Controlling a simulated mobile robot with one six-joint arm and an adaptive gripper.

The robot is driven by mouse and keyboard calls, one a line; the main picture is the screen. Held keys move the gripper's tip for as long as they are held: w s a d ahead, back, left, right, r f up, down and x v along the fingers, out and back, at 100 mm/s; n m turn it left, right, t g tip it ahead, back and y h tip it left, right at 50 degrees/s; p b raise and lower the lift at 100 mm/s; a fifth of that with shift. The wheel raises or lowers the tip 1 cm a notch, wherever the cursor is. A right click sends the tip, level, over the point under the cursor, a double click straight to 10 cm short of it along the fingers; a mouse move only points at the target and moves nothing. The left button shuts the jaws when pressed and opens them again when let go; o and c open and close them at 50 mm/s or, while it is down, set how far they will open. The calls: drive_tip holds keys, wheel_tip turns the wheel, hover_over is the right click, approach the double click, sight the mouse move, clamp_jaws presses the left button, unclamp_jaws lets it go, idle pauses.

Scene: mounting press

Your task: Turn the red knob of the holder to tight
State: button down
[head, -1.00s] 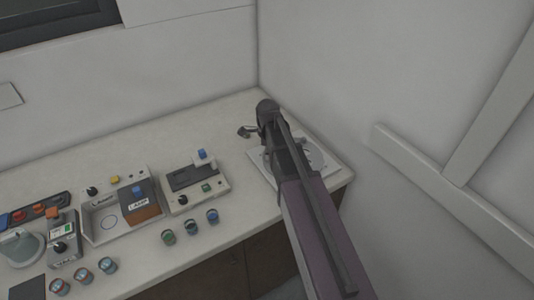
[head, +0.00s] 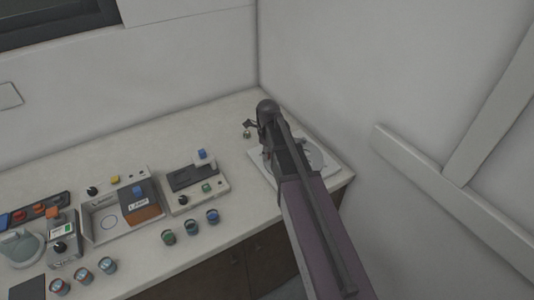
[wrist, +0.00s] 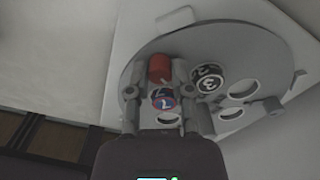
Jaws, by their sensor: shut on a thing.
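The holder is a grey round disc (wrist: 240,55) with several holes, on a white base plate (wrist: 125,62). Its red knob (wrist: 159,69) stands near the disc's edge in the wrist view. My gripper (wrist: 157,78) is shut on the red knob, one finger on each side. A blue-and-red puck marked 7 (wrist: 163,98) sits just below the knob, between the fingers. A black puck marked 3 (wrist: 208,80) sits to the right. In the head view my arm covers much of the holder (head: 318,158), and the knob is mostly hidden. I cannot read the knob's setting.
Left of the holder on the counter stand a small device with a blue button (head: 196,180), a tray unit (head: 120,212) and a grey control box (head: 62,246). Several small pucks (head: 191,226) line the front. A wall (head: 400,90) is close on the right.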

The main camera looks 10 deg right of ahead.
drive_tip(key=c, duration=0.5)
unclamp_jaws()
